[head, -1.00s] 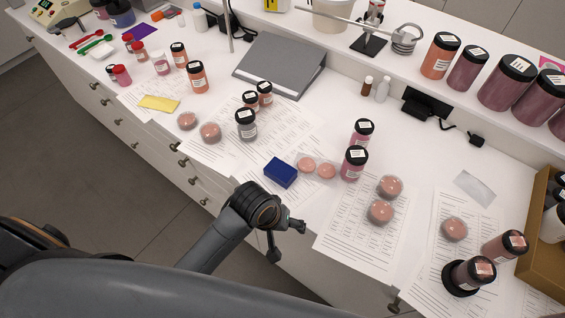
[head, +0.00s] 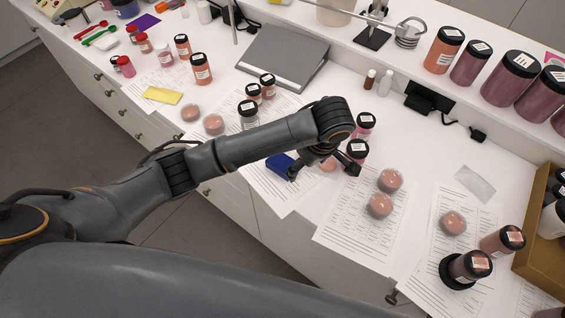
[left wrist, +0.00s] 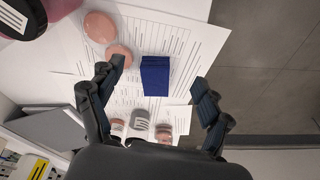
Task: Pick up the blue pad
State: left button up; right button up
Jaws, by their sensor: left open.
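The blue pad (head: 277,162) lies on a printed sheet near the front edge of the white counter, partly hidden behind my left gripper in the head view. My left gripper (head: 322,172) is open and points down, just right of the pad there. In the left wrist view the blue pad (left wrist: 155,72) shows whole as a dark blue block, in line with the gap between the spread fingers of my left gripper (left wrist: 158,76). Nothing is held. My right gripper is not in view.
A pink round puck (head: 329,164) sits beside the pad, partly covered by the gripper. A black-lidded pink jar (head: 356,152) stands close to the right finger. The grey binder (head: 282,58) lies farther back.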

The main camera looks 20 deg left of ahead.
pick_arm(q)
jog(key=w+a+r+n+y, duration=0.2)
jog(key=w+a+r+n, duration=0.1)
jog(key=a+r, duration=0.1)
jog(key=b, duration=0.4)
send_near(282, 162)
jog(key=shift+x, duration=1.05)
jog(key=shift+w+a+f+p, duration=0.45)
jog(key=shift+a+f, duration=0.15)
jog(key=shift+f, duration=0.1)
jog(key=shift+a+f, duration=0.2)
jog(key=shift+f, duration=0.3)
jog(key=shift+a+f+p, duration=0.1)
jog(key=shift+f+p, duration=0.2)
jog(key=shift+p, duration=0.05)
jog(key=x, duration=0.1)
jog(key=p+x, duration=0.1)
jog(key=x, duration=0.1)
jog(key=shift+s+f, duration=0.1)
jog(key=shift+f, duration=0.8)
jog(key=c, duration=1)
